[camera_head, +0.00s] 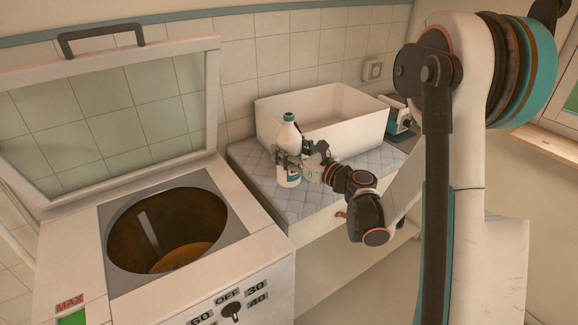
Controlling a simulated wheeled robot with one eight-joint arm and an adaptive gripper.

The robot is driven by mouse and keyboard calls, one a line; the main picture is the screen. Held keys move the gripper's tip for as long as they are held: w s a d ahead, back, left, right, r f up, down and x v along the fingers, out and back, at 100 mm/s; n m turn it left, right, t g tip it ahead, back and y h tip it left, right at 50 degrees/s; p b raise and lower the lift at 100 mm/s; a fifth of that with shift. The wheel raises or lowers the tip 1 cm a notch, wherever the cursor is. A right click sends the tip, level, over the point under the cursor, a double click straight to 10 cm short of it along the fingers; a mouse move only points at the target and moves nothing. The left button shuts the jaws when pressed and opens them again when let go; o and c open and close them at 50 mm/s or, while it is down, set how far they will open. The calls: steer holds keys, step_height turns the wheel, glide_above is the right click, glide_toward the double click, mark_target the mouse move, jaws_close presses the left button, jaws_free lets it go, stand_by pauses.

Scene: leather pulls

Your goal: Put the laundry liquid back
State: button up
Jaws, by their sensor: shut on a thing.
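An open-lidded washing machine (80,245) with a round drum opening (167,230) stands at left. A large white basin (345,125) sits on the counter behind the bottle. A small dark-and-white box (400,118) is right of the basin. The counter's left front is clear.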

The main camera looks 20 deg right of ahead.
steer(key=shift+f+b, duration=0.75)
steer(key=shift+f, duration=1.35)
steer(key=shift+f, duration=0.15)
steer(key=o, duration=1.6)
steer(key=shift+c, duration=0.2)
steer(key=shift+s+d, duration=0.2)
steer(key=shift+s, duration=0.1)
steer(key=b+v, duration=0.3)
steer(key=v, duration=0.8)
steer(key=shift+s, duration=0.15)
